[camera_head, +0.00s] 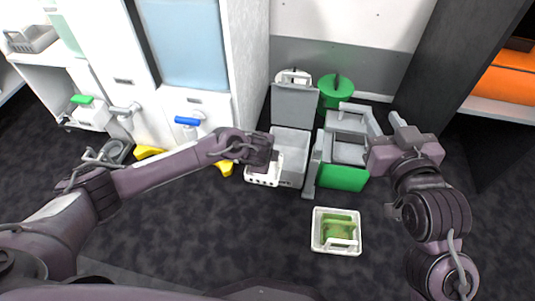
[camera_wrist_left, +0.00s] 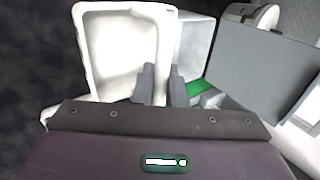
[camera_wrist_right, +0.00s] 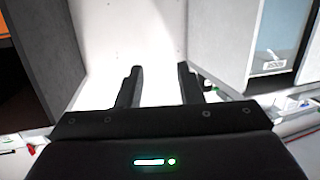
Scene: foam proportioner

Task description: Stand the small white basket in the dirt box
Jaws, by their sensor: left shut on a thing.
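A small white basket (camera_head: 263,176) hangs from my left gripper (camera_head: 267,160). In the left wrist view the basket (camera_wrist_left: 121,45) shows its empty inside, and my left gripper (camera_wrist_left: 161,82) is shut on its rim. An open pale box (camera_head: 291,143) with a raised grey lid stands on the floor beside the basket. The basket overlaps this box's front left in the head view. No label shows whether this is the dirt box. My right gripper (camera_wrist_right: 160,85) is open and empty; it also shows at the right in the head view (camera_head: 399,127).
A grey box with a green front (camera_head: 343,177) stands right of the pale box. A white basket with green contents (camera_head: 336,249) sits on the dark floor in front. White cabinets (camera_head: 185,100) stand left, a dark panel (camera_head: 455,50) right.

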